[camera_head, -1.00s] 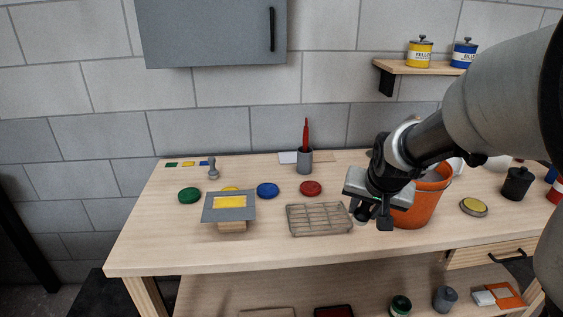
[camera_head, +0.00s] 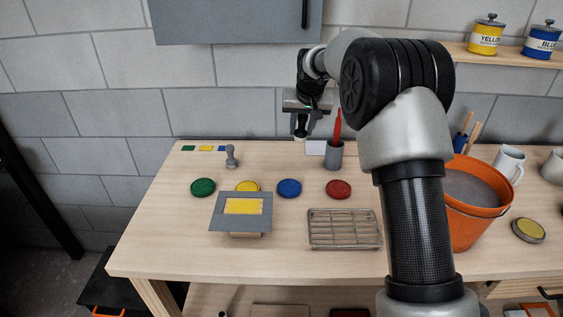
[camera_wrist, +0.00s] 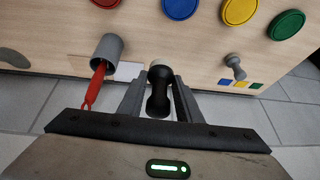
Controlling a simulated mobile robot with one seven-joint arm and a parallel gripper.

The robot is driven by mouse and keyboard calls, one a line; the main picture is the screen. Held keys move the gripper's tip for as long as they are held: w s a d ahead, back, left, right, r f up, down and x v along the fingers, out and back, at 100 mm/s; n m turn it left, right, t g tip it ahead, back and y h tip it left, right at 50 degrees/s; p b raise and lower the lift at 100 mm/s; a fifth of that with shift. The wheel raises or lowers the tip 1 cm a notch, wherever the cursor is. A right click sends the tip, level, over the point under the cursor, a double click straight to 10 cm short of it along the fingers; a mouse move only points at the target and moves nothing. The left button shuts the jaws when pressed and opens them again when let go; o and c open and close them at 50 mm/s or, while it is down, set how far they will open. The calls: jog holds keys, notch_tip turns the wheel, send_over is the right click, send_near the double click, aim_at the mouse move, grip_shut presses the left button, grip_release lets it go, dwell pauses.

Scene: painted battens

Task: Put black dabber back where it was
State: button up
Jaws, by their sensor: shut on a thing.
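My gripper (camera_head: 300,126) hangs over the back edge of the worktable (camera_head: 150,235), just left of the grey cup. It is shut on the black dabber (camera_wrist: 158,96), which shows between the two fingers in the wrist view. The dabber has a dark handle and a pale head pointing away from the wrist. In the head view it is mostly hidden by the fingers. A pale card (camera_head: 315,148) lies on the table just right of and below the gripper. A similar grey dabber (camera_head: 231,157) stands upright farther left, near small colour swatches (camera_head: 205,148).
The grey cup (camera_head: 334,155) with a red tool (camera_head: 337,125) stands close on the right. Green (camera_head: 203,187), yellow, blue (camera_head: 289,187) and red (camera_head: 338,189) discs lie in front. An orange bucket (camera_head: 472,225) stands right.

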jog(key=w+a+f+n+p, duration=0.1)
jog(key=w+a+f+n, duration=0.1)
jog(key=w+a+f, duration=0.45)
jog(key=shift+g, duration=0.3)
jog(key=f, duration=0.6)
jog(key=w+f, duration=0.1)
jog(key=f, duration=0.2)
jog(key=shift+f, duration=0.3)
jog(key=shift+f, duration=0.1)
jog(key=o, duration=0.6)
jog(key=shift+f+b, duration=0.1)
jog(key=shift+b, duration=0.2)
jog(key=o, duration=0.4)
jog(key=shift+o, duration=0.2)
jog(key=shift+r, duration=0.2)
